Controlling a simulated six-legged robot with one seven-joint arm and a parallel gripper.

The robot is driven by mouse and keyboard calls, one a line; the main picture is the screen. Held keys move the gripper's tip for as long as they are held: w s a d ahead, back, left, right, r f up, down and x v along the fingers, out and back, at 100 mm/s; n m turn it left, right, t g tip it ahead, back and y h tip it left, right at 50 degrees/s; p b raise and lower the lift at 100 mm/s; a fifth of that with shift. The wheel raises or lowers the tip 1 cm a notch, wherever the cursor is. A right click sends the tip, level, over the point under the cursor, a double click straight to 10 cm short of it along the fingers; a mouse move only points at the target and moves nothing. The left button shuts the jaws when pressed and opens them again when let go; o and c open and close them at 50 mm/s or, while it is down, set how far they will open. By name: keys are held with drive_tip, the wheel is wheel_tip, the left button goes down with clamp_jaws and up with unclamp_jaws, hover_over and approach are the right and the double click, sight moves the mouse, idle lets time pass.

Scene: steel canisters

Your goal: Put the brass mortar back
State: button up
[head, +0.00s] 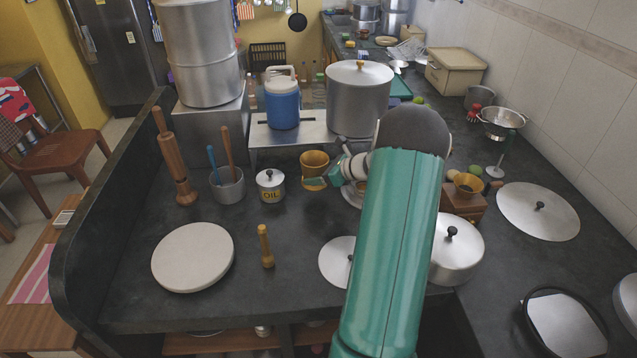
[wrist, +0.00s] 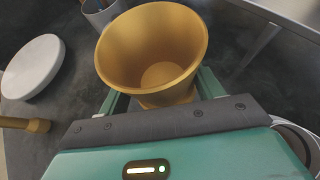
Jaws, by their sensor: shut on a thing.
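The brass mortar (head: 315,165) is a gold-coloured flared cup. In the head view it is near the middle of the dark counter, right of the OIL canister. My gripper (head: 325,183) is at its lower right side. In the wrist view the brass mortar (wrist: 150,50) is upright and empty, with the green fingers of my gripper (wrist: 160,95) on both sides of its lower part. My gripper is shut on it. Its base is partly hidden, and I cannot tell whether it touches the counter.
The OIL canister (head: 270,186) and a utensil pot (head: 228,187) stand left of the mortar. A round white board (head: 193,257) lies front left. A large lidded pot (head: 358,98) and a blue jug (head: 282,104) stand behind. Bare counter lies around the pestle.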

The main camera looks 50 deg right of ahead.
drive_tip(key=shift+w+d+f, duration=0.35)
drive_tip(key=shift+w+f, duration=0.05)
drive_tip(key=shift+f, duration=0.2)
drive_tip(key=shift+w+d+f, duration=0.35)
drive_tip(key=shift+w+f, duration=0.05)
drive_tip(key=shift+f, duration=1.6)
drive_tip(key=shift+f, duration=0.15)
drive_tip(key=o, duration=1.5)
drive_tip(key=shift+c, duration=0.2)
